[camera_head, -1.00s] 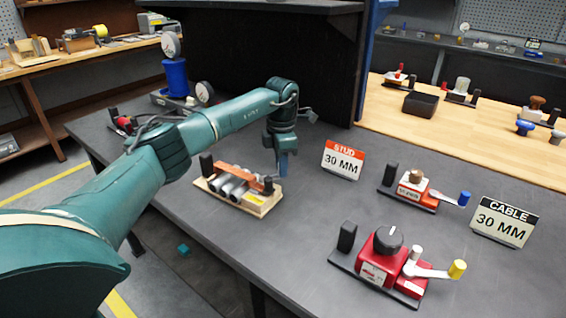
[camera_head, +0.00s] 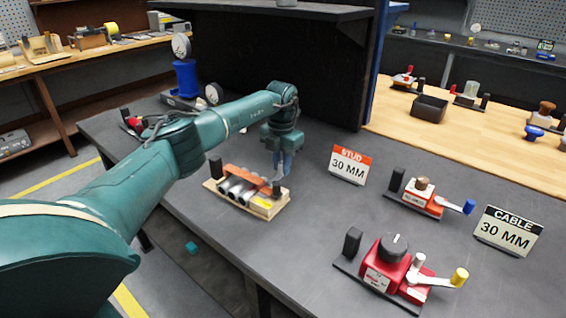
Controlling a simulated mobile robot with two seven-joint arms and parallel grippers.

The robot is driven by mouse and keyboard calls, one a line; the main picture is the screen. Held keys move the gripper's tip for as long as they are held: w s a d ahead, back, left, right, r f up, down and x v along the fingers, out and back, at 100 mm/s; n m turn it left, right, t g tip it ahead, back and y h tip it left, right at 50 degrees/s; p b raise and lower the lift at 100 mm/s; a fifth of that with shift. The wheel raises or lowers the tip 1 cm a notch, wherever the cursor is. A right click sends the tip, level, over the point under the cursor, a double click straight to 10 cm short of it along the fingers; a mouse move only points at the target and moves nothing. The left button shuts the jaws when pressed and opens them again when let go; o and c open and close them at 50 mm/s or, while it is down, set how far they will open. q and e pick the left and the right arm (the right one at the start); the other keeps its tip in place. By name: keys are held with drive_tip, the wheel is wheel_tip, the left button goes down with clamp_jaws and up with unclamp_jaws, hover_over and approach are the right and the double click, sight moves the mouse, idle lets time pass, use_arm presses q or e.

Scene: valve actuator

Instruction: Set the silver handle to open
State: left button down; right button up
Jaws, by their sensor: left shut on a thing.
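A wooden base (camera_head: 262,206) carries silver cylinders (camera_head: 238,189) with an orange bar (camera_head: 246,175) across them. At the bar's right end is a small silver-grey upright piece, which I take for the silver handle (camera_head: 277,188). My left gripper (camera_head: 282,173) comes down from above at this end, its blue fingers pointing down. It is shut on the handle; the contact is small and partly hidden. My right gripper is out of view.
A red unit (camera_head: 388,262) with a silver lever and yellow knob stands front right. A smaller red and white unit (camera_head: 422,196) has a blue-knobbed lever. Signs for stud (camera_head: 349,165) and cable (camera_head: 507,231) stand nearby. A blue gauge stand (camera_head: 187,78) is behind my arm.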

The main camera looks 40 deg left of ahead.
sight(281, 163)
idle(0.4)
use_arm(q)
drive_tip(key=c, duration=1.3)
unclamp_jaws()
drive_tip(key=shift+r, duration=0.1)
wheel_tip(281, 163, up, 13)
drive_tip(key=b, duration=0.1)
